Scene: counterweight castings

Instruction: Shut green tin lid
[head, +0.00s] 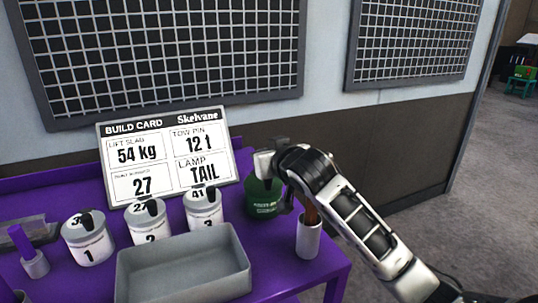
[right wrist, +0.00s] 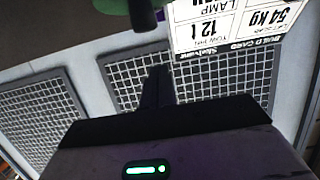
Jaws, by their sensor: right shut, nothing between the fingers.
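The green tin (head: 264,197) stands upright on the purple table, near its back right part. Its top is hidden behind my right gripper (head: 268,166), so I cannot tell how its lid sits. My right arm comes in from the lower right, and the gripper is at the top of the tin, shut and empty. In the right wrist view a bit of green (right wrist: 110,4) shows at the top edge, beside the dark shut fingers (right wrist: 143,16). My left gripper is out of view.
White numbered canisters (head: 88,240) stand left on the purple table (head: 304,270), behind a grey tray (head: 184,266). A white cup (head: 308,238) with a brown handle stands right of the tin, close to my arm. The build card (head: 167,158) leans behind.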

